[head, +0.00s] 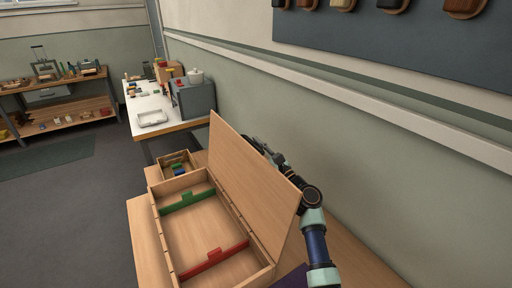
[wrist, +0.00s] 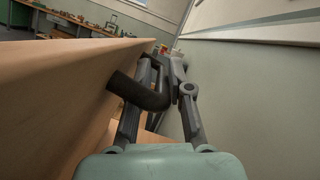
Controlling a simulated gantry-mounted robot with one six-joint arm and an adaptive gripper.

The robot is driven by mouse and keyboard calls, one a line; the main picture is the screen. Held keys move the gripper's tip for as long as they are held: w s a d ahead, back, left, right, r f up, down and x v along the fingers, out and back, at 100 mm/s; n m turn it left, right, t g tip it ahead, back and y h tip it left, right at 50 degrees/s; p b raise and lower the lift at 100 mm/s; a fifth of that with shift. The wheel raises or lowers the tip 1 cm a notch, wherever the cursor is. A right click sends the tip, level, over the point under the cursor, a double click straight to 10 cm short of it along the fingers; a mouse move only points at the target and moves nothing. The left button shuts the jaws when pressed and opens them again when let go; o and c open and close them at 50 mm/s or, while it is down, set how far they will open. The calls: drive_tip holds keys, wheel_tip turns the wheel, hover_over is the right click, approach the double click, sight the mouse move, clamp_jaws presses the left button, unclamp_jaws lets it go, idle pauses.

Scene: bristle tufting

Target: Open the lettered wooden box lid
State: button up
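The wooden box (head: 176,247) stands on a wooden bench with its lid (head: 245,172) raised nearly upright along its right side. The lid's inner face is plain; its outer face is turned from the head view and no letters show. In the wrist view the lid (wrist: 60,88) fills the left side, and a black curved handle (wrist: 150,98) juts from it. My gripper (wrist: 164,65) is behind the lid, its fingertips closed in around the handle's far part. In the head view the lid hides most of my gripper.
Inside the box are a green divider (head: 188,202) and a red divider (head: 214,260). A small open tray (head: 166,163) with coloured blocks sits behind the box. A white table (head: 140,104) with a grey case (head: 192,98) stands farther back. The wall runs close on the right.

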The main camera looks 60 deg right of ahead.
drive_tip(key=v, duration=1.2)
idle(0.5)
